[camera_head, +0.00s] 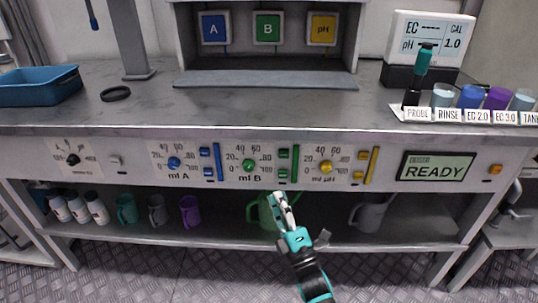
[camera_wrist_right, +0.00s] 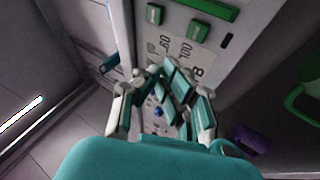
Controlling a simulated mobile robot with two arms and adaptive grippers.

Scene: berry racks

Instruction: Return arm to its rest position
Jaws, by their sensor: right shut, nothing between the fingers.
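My right gripper (camera_head: 284,208) reaches up from the bottom of the head view. It is shut and empty, in front of the bench's lower shelf and just below the dial panel. It covers part of a green jug (camera_head: 264,213) on that shelf. In the right wrist view my gripper's fingers (camera_wrist_right: 163,90) are together, with the panel face (camera_wrist_right: 195,45) behind them. My left gripper is not in view.
The bench top (camera_head: 230,110) is largely clear. A blue tray (camera_head: 40,88) and black ring (camera_head: 116,94) lie left; a probe (camera_head: 421,65) and labelled cups stand right. The display (camera_head: 436,171) reads READY.

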